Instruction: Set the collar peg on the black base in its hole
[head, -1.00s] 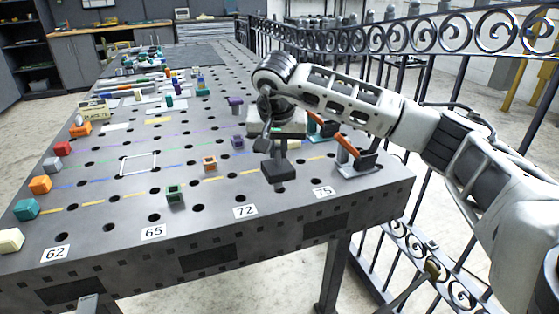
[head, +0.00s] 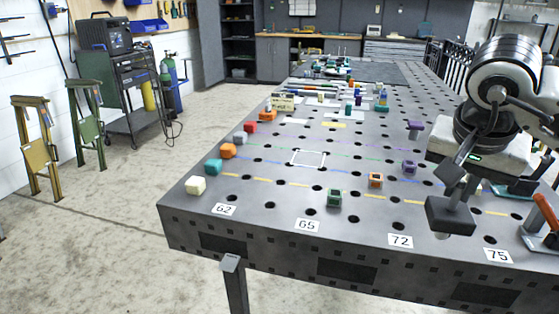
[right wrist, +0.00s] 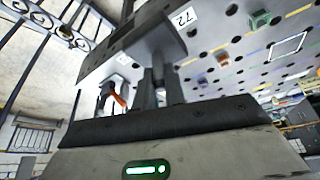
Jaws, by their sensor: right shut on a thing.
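My right gripper (head: 452,182) is shut on a dark piece, which I take for the collar peg (head: 450,214). The piece has a wide black block with a short pale pin under it. It hangs over the near right part of the table, behind the labels 72 and 75. In the right wrist view the gripper (right wrist: 158,85) holds the same dark piece (right wrist: 145,40) by a narrow upright part. I cannot tell which of the table's several round holes is its own, or whether the pin touches the table. My left gripper is not in view.
The grey perforated table (head: 270,215) carries a green hollow block (head: 334,198), an orange one (head: 376,180) and purple ones (head: 409,167). Coloured blocks line its left edge. An orange-handled clamp (head: 545,212) stands close right of the gripper. The middle left is mostly clear.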

